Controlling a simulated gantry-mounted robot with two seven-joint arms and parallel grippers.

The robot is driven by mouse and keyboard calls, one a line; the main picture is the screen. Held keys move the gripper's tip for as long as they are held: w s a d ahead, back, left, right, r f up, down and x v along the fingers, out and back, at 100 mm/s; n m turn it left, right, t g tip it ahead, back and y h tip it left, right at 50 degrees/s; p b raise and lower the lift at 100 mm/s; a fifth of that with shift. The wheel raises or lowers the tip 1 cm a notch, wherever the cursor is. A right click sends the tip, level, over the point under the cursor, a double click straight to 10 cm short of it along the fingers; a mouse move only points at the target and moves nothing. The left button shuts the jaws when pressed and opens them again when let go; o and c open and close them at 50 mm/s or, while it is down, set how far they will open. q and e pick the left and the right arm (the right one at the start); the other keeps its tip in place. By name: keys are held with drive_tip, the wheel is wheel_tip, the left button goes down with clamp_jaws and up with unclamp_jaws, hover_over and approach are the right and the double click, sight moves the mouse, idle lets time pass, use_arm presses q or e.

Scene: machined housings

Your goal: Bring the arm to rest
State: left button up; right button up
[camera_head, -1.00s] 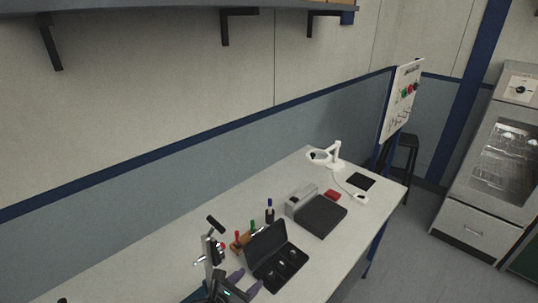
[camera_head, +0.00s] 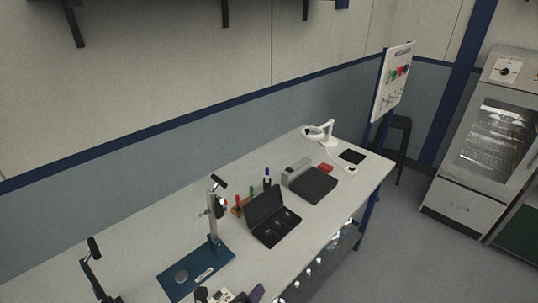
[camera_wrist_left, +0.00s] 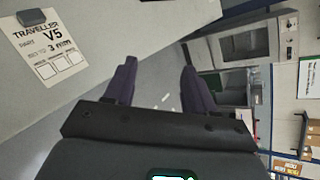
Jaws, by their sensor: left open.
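My left gripper (camera_head: 252,294) shows only in part at the bottom edge of the head view, as a dark purple finger near the front of the bench. In the left wrist view its two purple fingers (camera_wrist_left: 160,85) stand wide apart. Nothing is between them, and floor shows through the gap. A white traveller card (camera_wrist_left: 54,45) with a grey clip lies on the bench to the left of the fingers, apart from them. The rest of my left arm is out of the head view. My right gripper is in neither current view.
On the bench (camera_head: 130,250) are a blue-based stand (camera_head: 197,270), an open black case (camera_head: 275,222), coloured-handled tools (camera_head: 240,203), a dark grey box (camera_head: 312,186) and a white magnifier lamp (camera_head: 319,133). A black-handled device (camera_head: 94,262) stands at left. Small items fill a shelf below (camera_head: 330,262).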

use_arm(q)
drive_tip(key=s+a+f+n+g+y, duration=0.35)
drive_tip(key=s+a+n, duration=0.45)
drive_tip(key=s+n, duration=0.6)
drive_tip(key=s+a+f+n+g+y, duration=0.2)
drive_tip(key=s+a+n+g, duration=0.2)
drive_tip(key=s+a+n, duration=0.65)
wheel_tip(320, 180, down, 11)
drive_tip(key=d+n+b, duration=0.2)
drive_tip(key=n+b, duration=0.3)
drive_tip(key=b, duration=0.6)
use_arm(e)
wheel_tip(320, 180, down, 11)
use_arm(q)
wheel_tip(320, 180, up, 35)
drive_tip(key=p, duration=3.5)
drive_tip(key=shift+s+f, duration=0.15)
drive_tip(key=shift+s, duration=0.25)
use_arm(e)
wheel_tip(320, 180, up, 35)
drive_tip(key=shift+s+f, duration=0.15)
drive_tip(key=shift+s, duration=0.15)
use_arm(q)
drive_tip(key=shift+c, duration=0.5)
